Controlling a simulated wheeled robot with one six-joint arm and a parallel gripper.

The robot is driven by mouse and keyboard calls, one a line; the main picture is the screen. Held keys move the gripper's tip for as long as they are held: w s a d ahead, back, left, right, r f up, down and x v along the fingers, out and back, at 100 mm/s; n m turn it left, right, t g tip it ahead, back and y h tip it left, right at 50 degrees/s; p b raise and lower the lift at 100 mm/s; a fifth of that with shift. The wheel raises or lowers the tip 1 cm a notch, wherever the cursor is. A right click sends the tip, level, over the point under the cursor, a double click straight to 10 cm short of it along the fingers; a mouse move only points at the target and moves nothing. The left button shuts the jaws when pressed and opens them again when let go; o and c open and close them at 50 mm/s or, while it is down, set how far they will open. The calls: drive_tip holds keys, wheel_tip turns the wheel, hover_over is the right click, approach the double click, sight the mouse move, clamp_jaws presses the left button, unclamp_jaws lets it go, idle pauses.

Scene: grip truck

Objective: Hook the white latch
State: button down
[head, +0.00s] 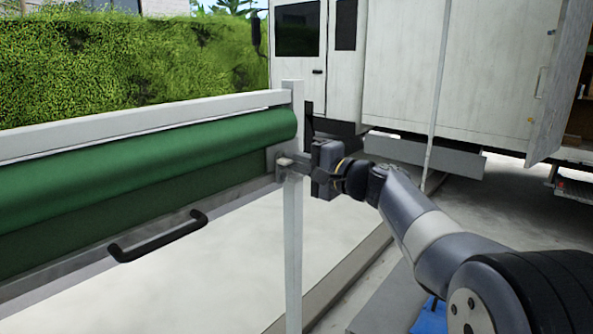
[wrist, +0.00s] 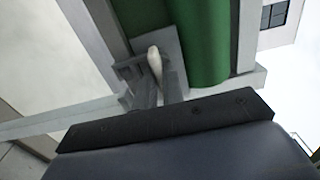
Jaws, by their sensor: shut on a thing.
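The white latch (head: 284,161) is a small pale piece at the right end of the green roller, beside the white post (head: 293,235). In the wrist view the latch (wrist: 154,62) shows as a short pale lever against a grey plate (wrist: 168,50). My gripper (head: 291,168) reaches in from the right and is at the latch, shut on it. In the wrist view my gripper's fingers (wrist: 145,88) are around the lower part of the latch. The fingers hide part of the latch, and I cannot tell whether it is hooked.
A green roller (head: 150,155) hangs under a white rail (head: 140,120), with a black handle (head: 158,240) below. A white truck (head: 400,60) stands behind at the right, its side door (head: 560,80) open. A hedge (head: 130,60) lies at the back left.

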drive_tip(key=c, duration=1.5)
unclamp_jaws()
drive_tip(key=shift+d, duration=0.1)
drive_tip(key=b+v, duration=0.2)
drive_tip(key=v, duration=0.8)
drive_tip(key=shift+s+d+b, duration=0.25)
drive_tip(key=shift+s+b, duration=0.05)
drive_tip(key=shift+b, duration=0.05)
drive_tip(key=shift+w+a, duration=0.1)
